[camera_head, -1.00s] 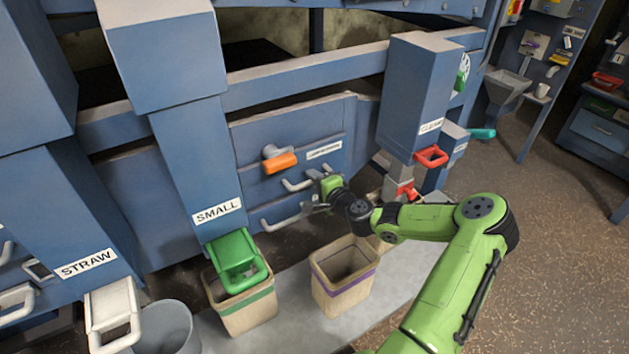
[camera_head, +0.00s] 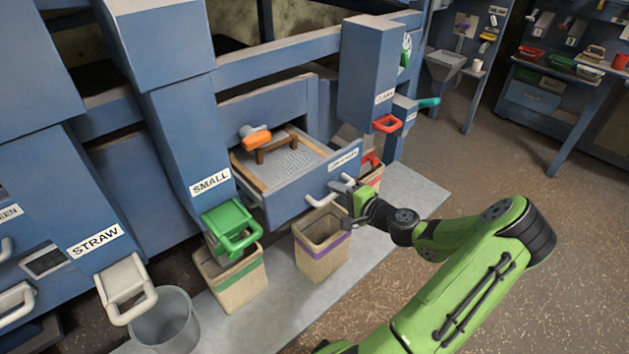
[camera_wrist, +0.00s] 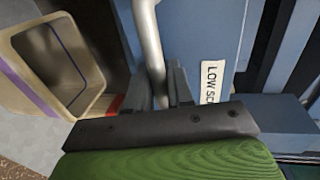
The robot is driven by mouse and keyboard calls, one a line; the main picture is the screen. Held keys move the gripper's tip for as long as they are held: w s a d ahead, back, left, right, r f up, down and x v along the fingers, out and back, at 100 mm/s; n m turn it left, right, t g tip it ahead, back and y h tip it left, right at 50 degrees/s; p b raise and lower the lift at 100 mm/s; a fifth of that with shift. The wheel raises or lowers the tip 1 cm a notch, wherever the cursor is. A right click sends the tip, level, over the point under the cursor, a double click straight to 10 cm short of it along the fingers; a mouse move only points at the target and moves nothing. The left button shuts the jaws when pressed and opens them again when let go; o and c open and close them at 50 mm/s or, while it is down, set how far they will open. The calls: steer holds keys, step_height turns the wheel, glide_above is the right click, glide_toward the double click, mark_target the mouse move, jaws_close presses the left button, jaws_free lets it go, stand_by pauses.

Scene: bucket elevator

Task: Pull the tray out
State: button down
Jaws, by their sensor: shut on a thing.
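The blue tray (camera_head: 287,203) is a drawer that stands out from the machine's front. It has a light wooden frame, a grey mesh floor and a brown wooden bar (camera_head: 276,148) across its far part. Its front carries a label and two grey handles; the left one (camera_head: 322,199) is free. My gripper (camera_head: 350,196) is at the right handle. In the wrist view my gripper (camera_wrist: 172,88) is shut on that grey handle (camera_wrist: 148,40), with the bar between the fingers. The label (camera_wrist: 211,80) shows partly beside it.
An orange-handled lever (camera_head: 256,137) sits over the tray's left rear. A purple-banded bin (camera_head: 318,262) stands below the tray, a green-banded bin (camera_head: 232,297) to its left. A red-handled chute (camera_head: 387,123) hangs at right. Open floor lies right of the machine.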

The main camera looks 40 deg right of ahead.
steer(key=f+p+v, duration=0.1)
steer(key=f+v, duration=0.1)
steer(key=v, duration=0.7)
steer(key=f+p+v, duration=0.1)
steer(key=v, duration=0.8)
steer(key=shift+s+f, duration=0.35)
steer(key=shift+s, duration=0.25)
steer(key=shift+a, duration=0.15)
steer(key=c, duration=1.2)
jaws_free()
steer(key=shift+o, duration=0.2)
steer(key=p+v, duration=0.3)
steer(key=v, duration=1.2)
steer(key=shift+s, duration=0.4)
